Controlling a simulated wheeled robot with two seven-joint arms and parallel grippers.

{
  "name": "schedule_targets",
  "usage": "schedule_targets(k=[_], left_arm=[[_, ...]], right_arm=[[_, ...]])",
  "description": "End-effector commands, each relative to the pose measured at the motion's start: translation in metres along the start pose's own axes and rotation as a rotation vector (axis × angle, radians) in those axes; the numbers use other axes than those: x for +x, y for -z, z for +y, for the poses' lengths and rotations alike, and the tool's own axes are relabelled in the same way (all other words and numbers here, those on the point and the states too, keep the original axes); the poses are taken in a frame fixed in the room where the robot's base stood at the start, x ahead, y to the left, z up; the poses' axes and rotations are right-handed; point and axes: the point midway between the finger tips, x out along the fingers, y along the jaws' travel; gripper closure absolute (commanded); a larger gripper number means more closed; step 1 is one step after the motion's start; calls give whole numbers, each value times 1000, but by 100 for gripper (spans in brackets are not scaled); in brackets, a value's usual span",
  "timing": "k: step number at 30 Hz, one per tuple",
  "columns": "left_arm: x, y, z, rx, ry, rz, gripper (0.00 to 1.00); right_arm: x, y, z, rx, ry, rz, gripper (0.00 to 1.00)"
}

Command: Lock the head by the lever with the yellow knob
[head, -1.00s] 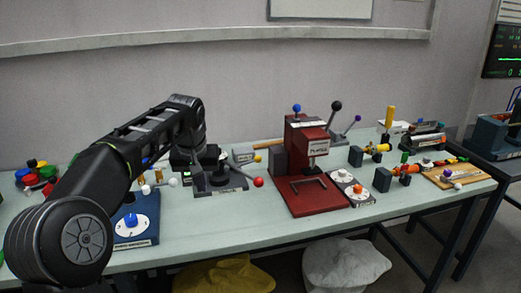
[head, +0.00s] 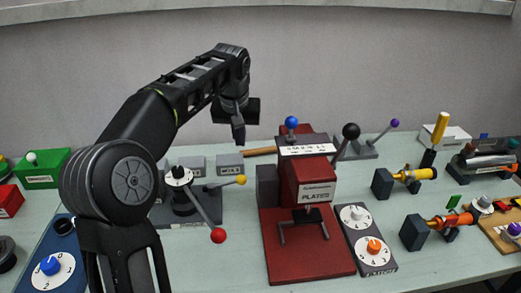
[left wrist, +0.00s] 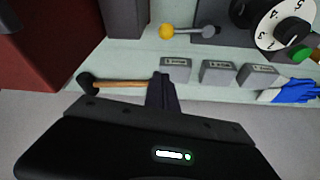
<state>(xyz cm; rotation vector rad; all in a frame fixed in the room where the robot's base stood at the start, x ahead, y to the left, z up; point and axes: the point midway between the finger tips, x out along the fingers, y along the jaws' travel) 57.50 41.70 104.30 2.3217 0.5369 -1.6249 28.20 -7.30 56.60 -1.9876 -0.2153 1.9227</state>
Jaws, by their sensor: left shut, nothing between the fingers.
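The lever with the yellow knob (head: 240,180) lies low at the right side of a dark grey stand (head: 190,214), pointing right. The yellow knob also shows near the top of the left wrist view (left wrist: 166,31). The stand bears a round black and white hub (head: 178,174) and a longer lever with a red knob (head: 218,236), slanting down to the front. My left gripper (head: 239,137) is shut and empty, pointing down, above and behind the yellow knob and apart from it. In the left wrist view its fingers (left wrist: 162,92) show beside a wooden handle. My right gripper is not in view.
A red press marked PLATEN (head: 306,187) stands right of the stand, with a blue knob and a black-knobbed lever on top. A hammer (left wrist: 120,83) and small grey labelled blocks (left wrist: 218,72) lie behind. A dial box (head: 50,268) is at front left.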

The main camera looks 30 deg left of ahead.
Motion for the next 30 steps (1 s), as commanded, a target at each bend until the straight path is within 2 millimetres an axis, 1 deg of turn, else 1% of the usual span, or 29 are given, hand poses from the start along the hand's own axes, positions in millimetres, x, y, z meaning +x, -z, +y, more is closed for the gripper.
schedule_targets(k=[12, 17, 20, 23, 30], left_arm=[[0, 0, 0, 0, 0, 0, 100], [6, 0, 0, 0, 1, -2, 100], [14, 0, 0, 0, 1, -3, 100], [28, -1, -1, 0, 1, -3, 100], [74, -1, -1, -1, 1, -4, 100]], right_arm=[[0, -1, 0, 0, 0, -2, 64], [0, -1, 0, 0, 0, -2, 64], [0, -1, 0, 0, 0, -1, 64], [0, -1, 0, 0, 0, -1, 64], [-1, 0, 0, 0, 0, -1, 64]])
